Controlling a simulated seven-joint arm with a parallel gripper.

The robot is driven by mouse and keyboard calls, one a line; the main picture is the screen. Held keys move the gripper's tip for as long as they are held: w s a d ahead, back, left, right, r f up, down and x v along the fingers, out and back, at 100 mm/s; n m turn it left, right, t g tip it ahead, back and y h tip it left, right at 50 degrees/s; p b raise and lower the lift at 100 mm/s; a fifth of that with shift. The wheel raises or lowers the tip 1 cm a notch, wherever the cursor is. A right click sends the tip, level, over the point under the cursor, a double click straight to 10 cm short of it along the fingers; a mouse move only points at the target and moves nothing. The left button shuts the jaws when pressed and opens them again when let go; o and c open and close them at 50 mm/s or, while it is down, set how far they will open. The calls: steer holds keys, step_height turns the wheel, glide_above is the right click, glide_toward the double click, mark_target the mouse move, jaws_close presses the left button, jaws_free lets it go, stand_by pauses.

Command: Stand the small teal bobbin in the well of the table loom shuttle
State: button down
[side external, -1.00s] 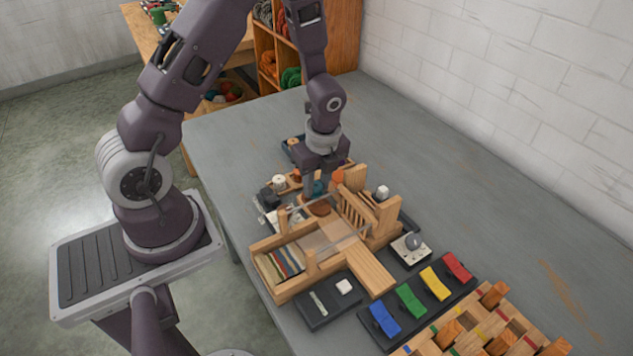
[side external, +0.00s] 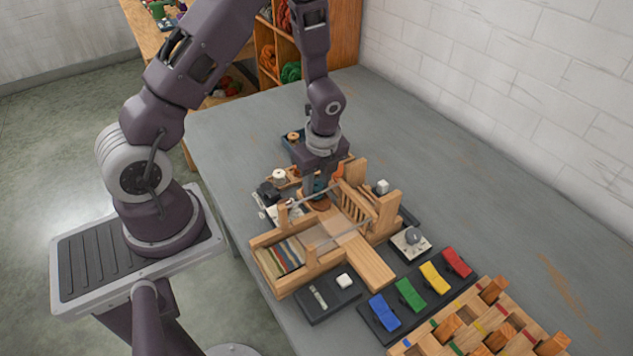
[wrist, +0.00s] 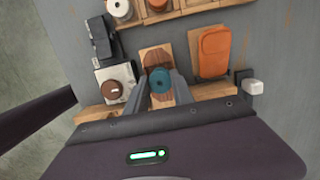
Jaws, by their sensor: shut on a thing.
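The small teal bobbin (wrist: 161,80) sits between the two fingers of my gripper (wrist: 161,90), which is shut on it. It looks upright in the wrist view, its round top facing the camera. The wooden shuttle (wrist: 155,56) lies beneath and behind it, and the bobbin covers part of the shuttle, including any well there. I cannot tell whether the bobbin touches the shuttle. In the side view my gripper (side external: 318,188) points down at the back of the wooden table loom (side external: 309,262), with the teal bobbin (side external: 319,185) mostly hidden by the fingers.
An orange pouch (wrist: 214,52) lies right of the shuttle. A brown spool (wrist: 113,90) on a pale device stands to the left. Wooden loom posts (side external: 389,215) rise close beside my gripper. Coloured levers (side external: 410,294) stand at the front right. The table's right side is clear.

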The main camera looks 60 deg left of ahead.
steer(key=shift+f, duration=0.45)
stand_by(0.6)
steer(key=c, duration=1)
jaws_free()
steer(key=shift+o, duration=0.4)
steer(key=o, duration=0.3)
steer(key=shift+r, duration=3.75)
